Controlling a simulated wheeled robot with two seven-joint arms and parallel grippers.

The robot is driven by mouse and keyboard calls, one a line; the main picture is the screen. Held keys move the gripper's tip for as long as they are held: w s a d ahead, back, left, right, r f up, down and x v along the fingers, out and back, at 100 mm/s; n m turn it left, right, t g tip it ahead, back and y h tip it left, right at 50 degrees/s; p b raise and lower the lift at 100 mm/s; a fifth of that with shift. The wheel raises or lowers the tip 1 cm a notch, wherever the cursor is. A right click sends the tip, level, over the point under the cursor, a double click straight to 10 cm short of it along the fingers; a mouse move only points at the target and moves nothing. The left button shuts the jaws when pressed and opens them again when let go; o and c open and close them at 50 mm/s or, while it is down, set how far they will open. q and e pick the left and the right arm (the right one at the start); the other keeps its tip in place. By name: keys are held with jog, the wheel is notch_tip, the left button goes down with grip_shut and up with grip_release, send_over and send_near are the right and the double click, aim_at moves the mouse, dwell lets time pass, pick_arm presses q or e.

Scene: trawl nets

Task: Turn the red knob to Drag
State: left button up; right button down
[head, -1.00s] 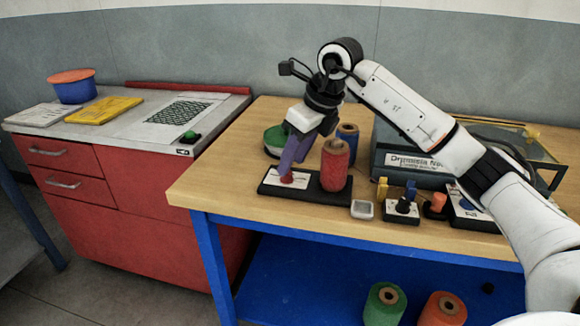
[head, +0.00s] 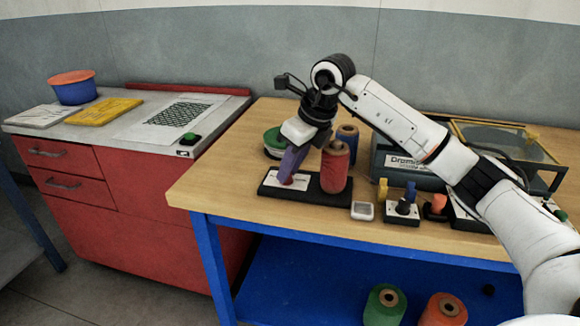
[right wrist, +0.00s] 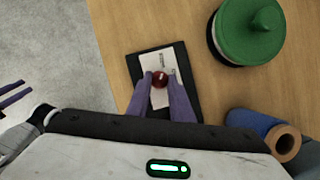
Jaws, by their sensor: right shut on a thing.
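The red knob (right wrist: 159,79) sits on a white labelled plate on a black base (right wrist: 140,62), near the left front of the wooden table. My right gripper (right wrist: 160,85) points down at it, with its purple fingers shut on the knob from both sides. In the head view the right gripper (head: 289,176) largely hides the knob. The label print is too small to read, so I cannot tell the knob's setting.
A red spool (head: 334,167) stands right beside the gripper. A blue spool (head: 347,141) and a green-lidded round container (head: 274,139) stand behind. A small square dish (head: 362,210) and switch boxes (head: 402,211) lie to the right. Bare wood is free at left.

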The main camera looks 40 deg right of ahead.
jog(key=shift+m, duration=0.3)
jog(key=shift+a+r+m+h+p, duration=0.1)
jog(key=shift+m+h+p, duration=0.3)
jog(key=shift+m, duration=0.2)
jog(key=shift+a+m+h+p, duration=0.1)
jog(key=shift+m+h+p, duration=0.2)
jog(key=shift+m, duration=0.5)
jog(key=m+h, duration=0.1)
jog(key=m, duration=0.1)
jog(key=shift+a+m, duration=0.15)
jog(key=shift+m, duration=0.25)
jog(key=shift+m+h+p, duration=0.4)
jog(key=shift+m+h, duration=0.1)
jog(key=shift+m, duration=0.7)
jog(key=shift+w+a+m+g+h, duration=0.15)
jog(key=shift+m+g+h, duration=0.3)
jog(key=shift+m, duration=1.05)
jog(key=c, duration=1.6)
grip_release()
